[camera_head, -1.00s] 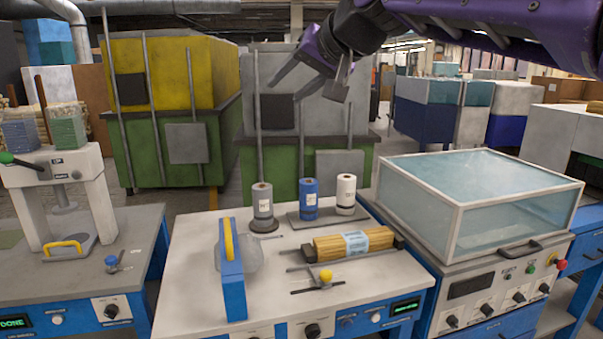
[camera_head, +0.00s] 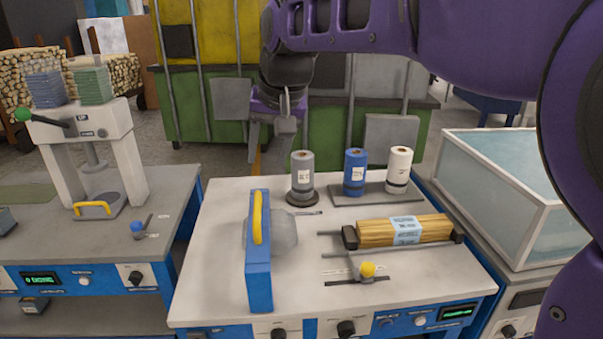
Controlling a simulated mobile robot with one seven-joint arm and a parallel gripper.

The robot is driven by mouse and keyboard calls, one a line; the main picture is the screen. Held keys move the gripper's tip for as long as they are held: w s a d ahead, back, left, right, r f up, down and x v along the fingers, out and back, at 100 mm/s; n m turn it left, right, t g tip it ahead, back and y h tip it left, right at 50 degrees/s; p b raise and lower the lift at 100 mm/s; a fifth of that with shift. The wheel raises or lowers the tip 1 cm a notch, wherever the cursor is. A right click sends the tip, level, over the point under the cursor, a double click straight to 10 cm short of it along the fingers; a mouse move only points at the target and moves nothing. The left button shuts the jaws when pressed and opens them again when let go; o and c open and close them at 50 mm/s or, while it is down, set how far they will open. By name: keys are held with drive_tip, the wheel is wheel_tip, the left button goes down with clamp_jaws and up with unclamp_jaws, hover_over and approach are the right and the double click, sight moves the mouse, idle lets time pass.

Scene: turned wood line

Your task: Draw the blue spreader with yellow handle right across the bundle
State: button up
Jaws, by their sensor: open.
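The blue spreader (camera_head: 258,280) with its yellow handle (camera_head: 257,218) stands upright on the left part of the grey-white bench top. The bundle (camera_head: 375,234) of light wooden sticks lies to its right, with a pale blue printed band around it and dark blocks at its ends. The spreader and the bundle are apart. My gripper (camera_head: 270,140) is open and points down above and behind the bench's far edge, beyond the spreader. It touches neither thing. Its fingertips are hard to make out against the green bin behind.
Grey (camera_head: 302,178), blue (camera_head: 355,172) and white (camera_head: 399,170) rolls stand behind the bundle. A clear rounded shape (camera_head: 284,232) sits beside the spreader. A yellow-knobbed lever (camera_head: 367,270) is in front of the bundle. A press (camera_head: 95,150) stands left, a glazed box (camera_head: 500,190) right.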

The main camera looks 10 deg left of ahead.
sight(258, 205)
drive_tip(key=b+x, duration=0.1)
drive_tip(key=x, duration=1.4)
drive_tip(key=shift+w+f+b, duration=0.25)
drive_tip(key=shift+f+b, duration=0.05)
drive_tip(key=shift+b, duration=0.1)
clamp_jaws()
idle(0.5)
